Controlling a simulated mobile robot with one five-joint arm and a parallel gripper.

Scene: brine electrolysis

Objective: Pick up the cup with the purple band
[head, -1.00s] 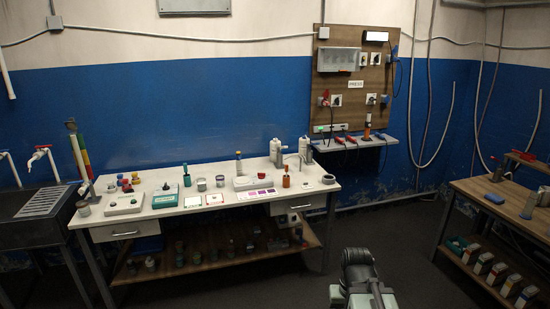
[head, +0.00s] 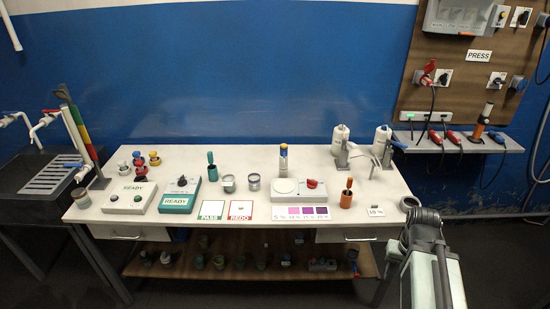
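Two small grey cups stand side by side mid-table in the head view: a left cup (head: 228,183) and a right cup (head: 253,182). Another grey cup (head: 81,198) stands at the table's left front corner. The bands are too small for me to tell which one is purple. My arm (head: 428,245) shows at the lower right, just off the table's right front corner and well apart from the cups. Its dark end is folded, and I cannot make out the fingers of my gripper.
The white table (head: 335,190) also bears a teal READY box (head: 180,196), a pale READY box (head: 130,198), a white stirrer plate (head: 285,188), an orange holder (head: 347,195) and white bottles (head: 340,140). The lower shelf (head: 215,268) holds several small items. A sink (head: 50,175) stands left.

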